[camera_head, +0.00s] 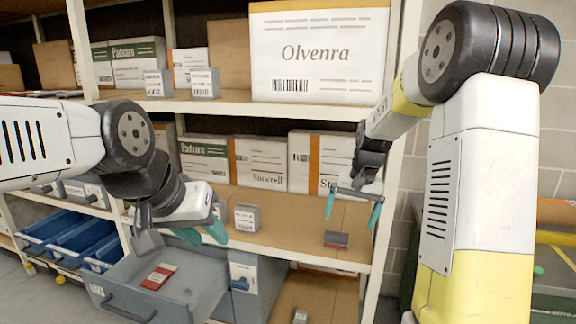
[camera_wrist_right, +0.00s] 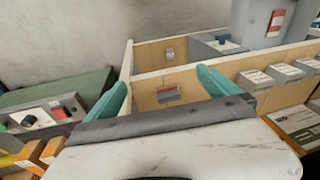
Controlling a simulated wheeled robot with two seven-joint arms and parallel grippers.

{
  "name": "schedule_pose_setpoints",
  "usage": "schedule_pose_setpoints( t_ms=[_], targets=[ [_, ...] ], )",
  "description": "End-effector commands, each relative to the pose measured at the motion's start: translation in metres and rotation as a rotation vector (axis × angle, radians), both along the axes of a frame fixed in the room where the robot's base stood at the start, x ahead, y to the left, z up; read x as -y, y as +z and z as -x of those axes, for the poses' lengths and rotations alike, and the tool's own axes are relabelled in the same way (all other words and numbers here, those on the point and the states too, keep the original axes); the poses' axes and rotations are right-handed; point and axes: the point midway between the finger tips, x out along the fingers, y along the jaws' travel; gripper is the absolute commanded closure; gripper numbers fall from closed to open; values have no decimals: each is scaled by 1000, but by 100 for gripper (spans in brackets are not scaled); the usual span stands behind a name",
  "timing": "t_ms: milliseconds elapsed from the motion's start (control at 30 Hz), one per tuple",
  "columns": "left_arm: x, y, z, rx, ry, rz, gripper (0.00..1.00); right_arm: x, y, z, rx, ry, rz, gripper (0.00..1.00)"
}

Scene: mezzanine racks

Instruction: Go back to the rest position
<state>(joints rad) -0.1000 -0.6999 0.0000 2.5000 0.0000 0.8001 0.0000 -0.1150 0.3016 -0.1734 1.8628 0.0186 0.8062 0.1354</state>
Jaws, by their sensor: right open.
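My left gripper (camera_head: 201,234) hangs above the back part of a pulled-out grey drawer (camera_head: 120,300). Its two teal fingertips show apart, with nothing seen between them. My right gripper (camera_head: 352,208) is open and empty, pointing down in front of the lower shelf's right end. Its teal fingers also show wide apart in the right wrist view (camera_wrist_right: 165,92). Below it, apart from it, a small dark box with a reddish side (camera_head: 336,240) lies on the shelf. A red and white packet (camera_head: 158,277) lies in the drawer.
A large Olvenra carton (camera_head: 319,55) stands on the upper shelf. Storrell cartons (camera_head: 262,163) and a small grey box (camera_head: 247,218) stand on the lower shelf. Blue bins (camera_head: 50,230) are at left. The rack's right upright (camera_head: 398,150) is close to my right arm.

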Motion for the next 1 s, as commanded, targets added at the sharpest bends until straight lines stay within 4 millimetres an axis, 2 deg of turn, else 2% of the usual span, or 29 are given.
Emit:
schedule_pose_setpoints(
  t_ms=[33,200,400,600,700,833,1000],
  targets=[
    [0,0,0,0,0,0,64,-2,24,17,35,14,-13,0],
    [0,0,0,0,0,0,64,-11,76,77,131,68,-35,0],
    [0,0,0,0,0,0,64,-20,112,153,245,138,-38,0],
    [0,0,0,0,0,0,64,-27,123,219,346,197,-17,0],
    [0,0,0,0,0,0,64,-29,121,240,379,215,-6,0],
    [0,0,0,0,0,0,64,-30,119,253,402,229,3,0],
    [0,0,0,0,0,0,64,-31,118,257,406,233,6,0]
  ],
)
